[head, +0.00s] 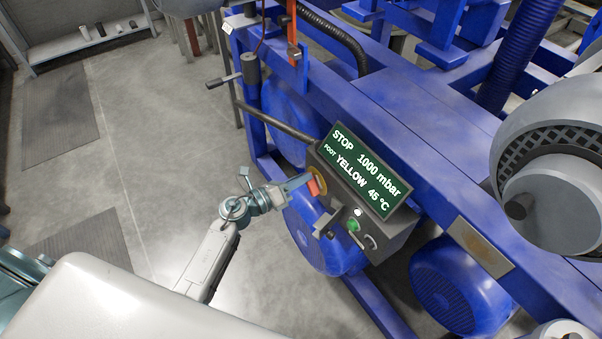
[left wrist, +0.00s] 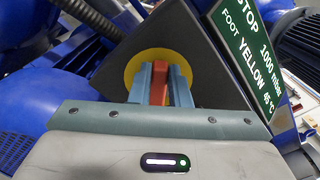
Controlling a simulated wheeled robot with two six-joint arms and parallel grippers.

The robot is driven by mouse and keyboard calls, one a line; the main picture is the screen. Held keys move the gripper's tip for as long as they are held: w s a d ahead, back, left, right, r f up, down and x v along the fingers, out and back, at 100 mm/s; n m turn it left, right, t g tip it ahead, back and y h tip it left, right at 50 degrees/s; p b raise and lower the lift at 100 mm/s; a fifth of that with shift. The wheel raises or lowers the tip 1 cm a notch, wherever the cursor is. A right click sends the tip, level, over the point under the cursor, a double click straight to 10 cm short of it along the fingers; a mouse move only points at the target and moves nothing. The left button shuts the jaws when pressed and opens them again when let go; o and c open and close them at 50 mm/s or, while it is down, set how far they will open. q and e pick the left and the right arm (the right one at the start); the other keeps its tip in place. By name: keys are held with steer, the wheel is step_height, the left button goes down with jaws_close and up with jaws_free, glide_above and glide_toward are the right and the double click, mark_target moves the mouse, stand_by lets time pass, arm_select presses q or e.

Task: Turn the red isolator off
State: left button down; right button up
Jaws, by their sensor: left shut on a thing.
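The red isolator (head: 313,187) is a red handle on a round yellow plate (head: 321,179), on the left part of the dark control box (head: 385,239). My left gripper (head: 305,182) reaches it from the left and is shut on the red handle. In the left wrist view the two blue-grey fingers (left wrist: 160,85) stand on either side of the red handle (left wrist: 159,82), in front of the yellow plate (left wrist: 133,66). The fingers hide part of the handle. My right gripper is not in view.
A green display (head: 362,172) on the box reads STOP, 1000 mbar, FOOT YELLOW, 45 °C. Beside the isolator are a green button (head: 353,226) and a dark lever (head: 326,224). Blue frame beams (head: 400,110) and a blue motor (head: 455,290) surround the box. Open floor (head: 150,140) lies at left.

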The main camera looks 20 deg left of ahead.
arm_select(q)
steer(key=shift+w+a+f+n+p, duration=0.1)
steer(key=shift+f+n+p, duration=0.2)
steer(key=shift+n+p, duration=0.95)
steer(key=shift+w+a+f+n+p, duration=0.1)
steer(key=shift+f+n+p, duration=0.2)
steer(key=shift+n+p, duration=0.95)
steer(key=shift+w+a+f+n+p, duration=0.1)
steer(key=shift+f+n+p, duration=0.3)
steer(key=shift+n, duration=1.6)
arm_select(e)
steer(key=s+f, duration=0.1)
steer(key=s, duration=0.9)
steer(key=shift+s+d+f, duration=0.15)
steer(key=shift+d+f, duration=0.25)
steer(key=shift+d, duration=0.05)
arm_select(q)
steer(key=shift+s, duration=0.1)
steer(key=c, duration=1.4)
jaws_free()
steer(key=shift+o, duration=0.2)
